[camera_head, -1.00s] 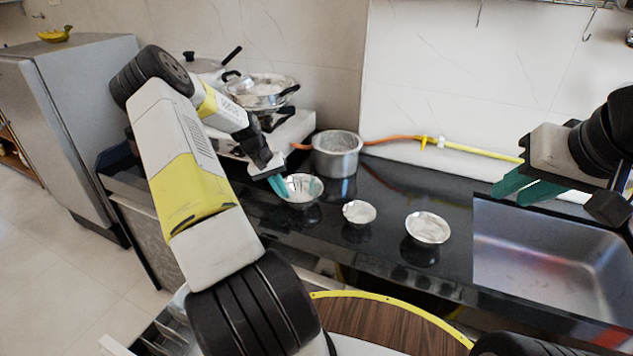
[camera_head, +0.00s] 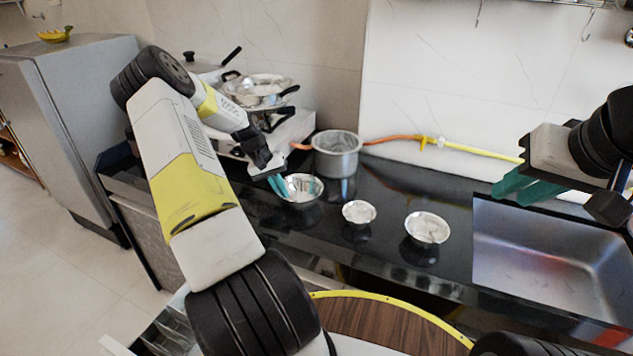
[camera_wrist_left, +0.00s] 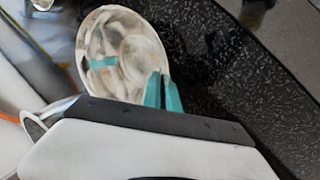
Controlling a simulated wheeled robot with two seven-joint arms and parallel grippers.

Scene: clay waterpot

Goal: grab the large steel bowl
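The large steel bowl (camera_head: 306,187) stands on the black counter, just in front of a steel pot. My left gripper (camera_head: 278,186) is at the bowl's left rim in the head view. In the left wrist view the teal fingers (camera_wrist_left: 163,92) sit close together at the rim of the bowl (camera_wrist_left: 120,50), one inside and one outside, and look shut on it. The bowl looks upright on the counter, and teal reflections show in it. My right gripper (camera_head: 527,188) is open and empty above the sink's left part.
Two smaller steel bowls, a middle one (camera_head: 358,212) and a right one (camera_head: 428,228), stand to the right on the counter. The steel pot (camera_head: 337,154) is close behind. A stove with a pan (camera_head: 258,90) is at back left; the sink (camera_head: 550,255) is at right.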

